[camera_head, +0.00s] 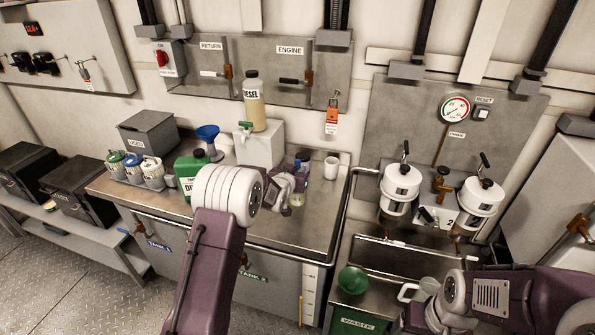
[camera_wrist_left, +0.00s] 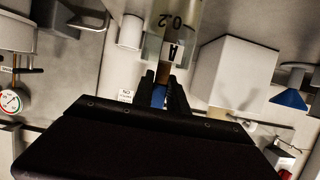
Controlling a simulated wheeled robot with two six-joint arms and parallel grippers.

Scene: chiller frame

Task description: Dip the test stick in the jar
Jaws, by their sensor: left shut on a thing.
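My left gripper (camera_head: 295,186) is over the bench, partly hidden behind its own wrist. In the left wrist view its fingertips (camera_wrist_left: 165,93) are shut on a narrow blue piece (camera_wrist_left: 158,97), which looks like the handle of the test stick. The clear jar (camera_wrist_left: 172,35), marked 0.2 with a label A, shows just beyond the fingers; it also shows small in the head view (camera_head: 297,199), at the gripper. I cannot tell whether the stick's lower end is inside the jar. My right arm is at the lower right; its fingers cannot be made out.
A white mug (camera_head: 331,168) stands right of the jar. A white box (camera_head: 259,148) with a diesel bottle (camera_head: 254,103) on it stands behind. A green can (camera_head: 188,170) and blue funnel (camera_head: 208,136) are left. The waste bin (camera_head: 357,321) is at the front right.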

